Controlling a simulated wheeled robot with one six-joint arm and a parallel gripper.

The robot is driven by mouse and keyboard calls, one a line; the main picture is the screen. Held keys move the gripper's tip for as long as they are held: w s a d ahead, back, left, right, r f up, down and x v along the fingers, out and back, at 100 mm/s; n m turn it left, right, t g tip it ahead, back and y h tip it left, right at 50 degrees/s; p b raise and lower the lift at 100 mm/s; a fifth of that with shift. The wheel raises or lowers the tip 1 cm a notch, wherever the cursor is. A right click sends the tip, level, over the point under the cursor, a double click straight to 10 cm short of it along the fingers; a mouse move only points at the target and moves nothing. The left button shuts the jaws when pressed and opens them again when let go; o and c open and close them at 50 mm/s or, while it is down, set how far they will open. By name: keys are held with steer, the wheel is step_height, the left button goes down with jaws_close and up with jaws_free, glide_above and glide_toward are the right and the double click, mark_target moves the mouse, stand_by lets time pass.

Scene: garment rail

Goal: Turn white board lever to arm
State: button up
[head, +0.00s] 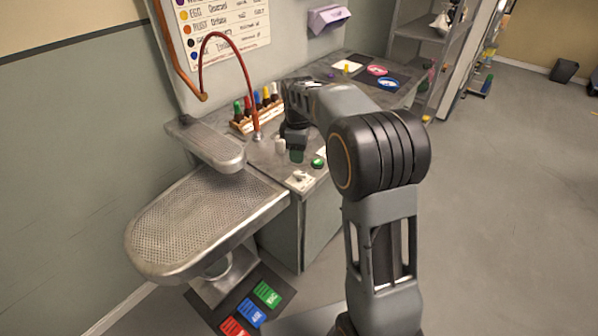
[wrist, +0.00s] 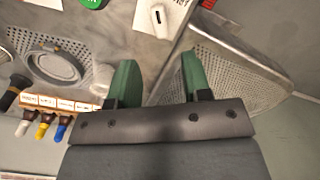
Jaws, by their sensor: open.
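The white board (head: 293,185) lies near the front edge of the workbench, with a small white lever (head: 299,175) on it. In the wrist view the white board (wrist: 178,17) is at the top centre, and its lever (wrist: 157,14) stands out as a pale knob with a dark spot. My gripper (head: 297,156) points down over the bench, just behind the board in the head view. In the wrist view my gripper (wrist: 157,72) shows two green fingers apart with nothing between them. The lever is beyond the fingertips, apart from them.
A green button (head: 318,162) sits close to the board's right. A rack of bottles (head: 258,118) and a red hose (head: 249,85) stand behind. A perforated metal ironing board (head: 200,222) is at the left. Coloured pedals (head: 250,308) lie on the floor.

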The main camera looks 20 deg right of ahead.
mark_target(298, 172)
step_height(298, 172, down, 8)
steer(key=shift+f, duration=0.1)
stand_by(0.4)
steer(key=shift+c, duration=0.4)
